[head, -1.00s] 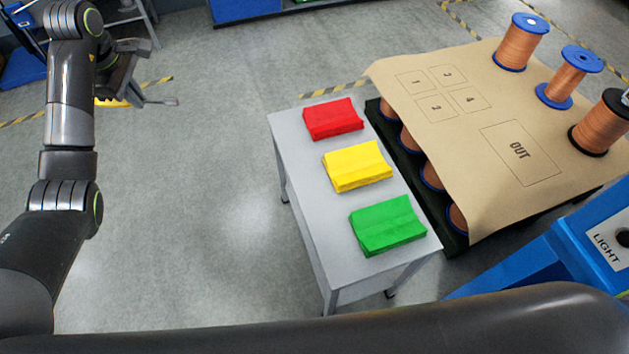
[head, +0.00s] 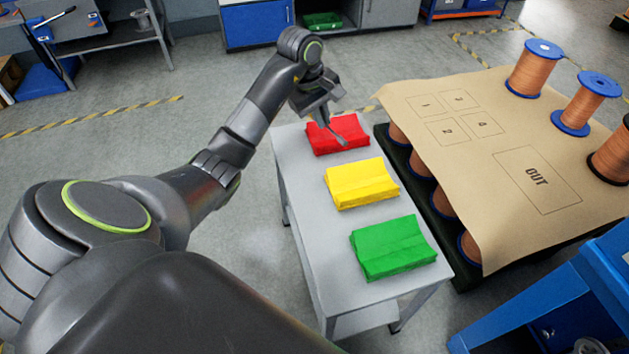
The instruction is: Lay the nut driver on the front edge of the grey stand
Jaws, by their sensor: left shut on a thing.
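The grey stand (head: 290,150) is the small grey table in the middle, with three folded cloths on top. My left gripper (head: 328,122) is over its far end, at the red cloth (head: 345,138). It is shut on a slender grey piece, which I take to be the nut driver (head: 336,134); it is small and mostly hidden by the jaws. Whether it touches the cloth I cannot tell. My right gripper is not in view.
A yellow cloth (head: 360,184) and a green cloth (head: 392,248) lie nearer on the stand. To its right, copper spools (head: 535,70) stand on a brown sheet (head: 455,160) over a dark pallet. A blue frame (head: 540,305) is at lower right. Bare strips edge the stand's left side.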

